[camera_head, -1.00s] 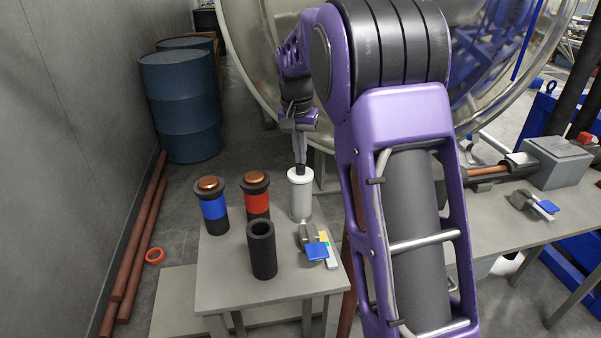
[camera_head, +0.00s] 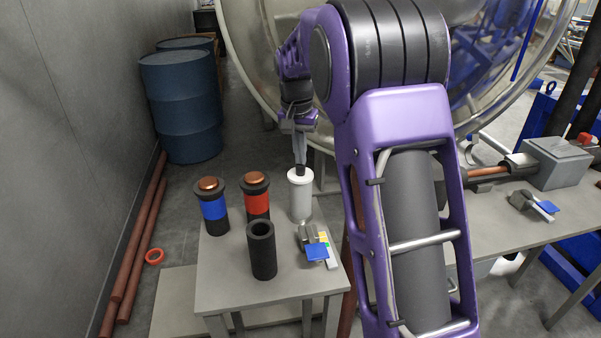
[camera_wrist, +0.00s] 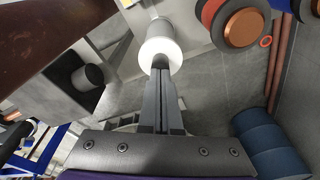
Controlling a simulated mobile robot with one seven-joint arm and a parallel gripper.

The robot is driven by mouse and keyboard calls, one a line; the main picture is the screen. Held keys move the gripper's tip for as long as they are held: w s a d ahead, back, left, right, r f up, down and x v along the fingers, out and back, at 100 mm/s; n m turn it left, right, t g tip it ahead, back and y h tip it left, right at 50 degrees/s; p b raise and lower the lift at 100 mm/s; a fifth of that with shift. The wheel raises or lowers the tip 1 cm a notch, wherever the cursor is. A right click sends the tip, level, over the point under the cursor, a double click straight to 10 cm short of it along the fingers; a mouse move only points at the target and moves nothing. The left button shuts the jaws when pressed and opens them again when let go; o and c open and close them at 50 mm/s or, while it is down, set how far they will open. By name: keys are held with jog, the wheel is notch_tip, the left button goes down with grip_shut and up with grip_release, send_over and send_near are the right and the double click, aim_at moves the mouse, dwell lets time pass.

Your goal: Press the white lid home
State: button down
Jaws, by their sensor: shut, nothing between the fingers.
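The white lid (camera_head: 300,176) sits on top of a pale grey cylinder (camera_head: 301,203) that stands upright at the back right of the small table (camera_head: 222,290). In the wrist view the lid (camera_wrist: 172,50) is a white ring-shaped disc around my fingertips' end. My gripper (camera_head: 300,167) is shut and points down, its tips at the middle of the lid's top. In the wrist view my gripper (camera_wrist: 160,62) shows both fingers together with nothing between them. The tips seem to touch the lid; whether a gap remains under the lid's edge I cannot tell.
A blue-banded canister (camera_head: 213,209) and a red-banded canister (camera_head: 257,200), both copper-topped, stand left of the cylinder. An open black tube (camera_head: 262,250) and a grey tool with a blue tab (camera_head: 316,250) are in front. Blue barrels (camera_head: 181,105) stand behind.

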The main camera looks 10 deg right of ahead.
jog(key=shift+s+f, duration=0.15)
jog(key=shift+f, duration=0.15)
notch_tip(320, 180, up, 6)
jog(key=p, duration=0.4)
jog(key=shift+f+p, duration=0.2)
jog(key=shift+p, duration=0.15)
notch_tip(320, 180, up, 3)
jog(key=shift+f, duration=0.15)
jog(key=shift+w, duration=0.2)
